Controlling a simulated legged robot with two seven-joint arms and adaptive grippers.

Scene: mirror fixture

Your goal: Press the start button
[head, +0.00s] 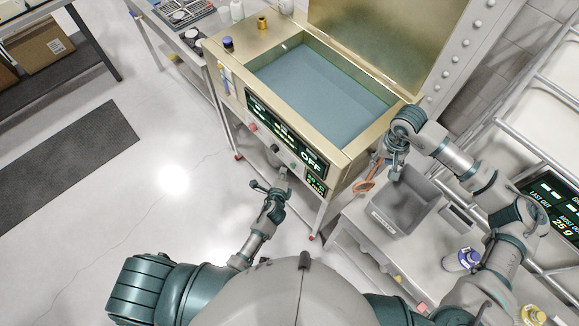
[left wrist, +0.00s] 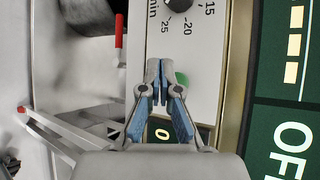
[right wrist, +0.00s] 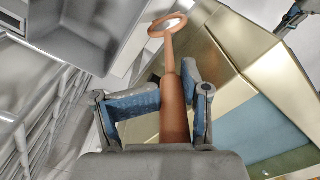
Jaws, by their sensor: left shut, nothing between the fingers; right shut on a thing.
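The machine's control strip shows a dial (left wrist: 180,12) with minute marks and a green button (left wrist: 182,79), likely the start button, in the left wrist view. My left gripper (left wrist: 158,80) is shut and empty, its fingertips just in front of the strip and partly over the green button. Whether they touch it I cannot tell. In the head view my left gripper (head: 281,177) is at the machine's front, below the display (head: 285,133), which reads OFF. My right gripper (right wrist: 172,98) is shut on an orange tool with a ring end (right wrist: 167,27), held up beside the machine.
The brass-coloured machine (head: 235,60) has an open lid (head: 385,38) and a basin of blue liquid (head: 320,88). A grey bin (head: 405,205) stands at the right, near my right gripper. A white-and-purple container (head: 462,260) stands on the right-hand table.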

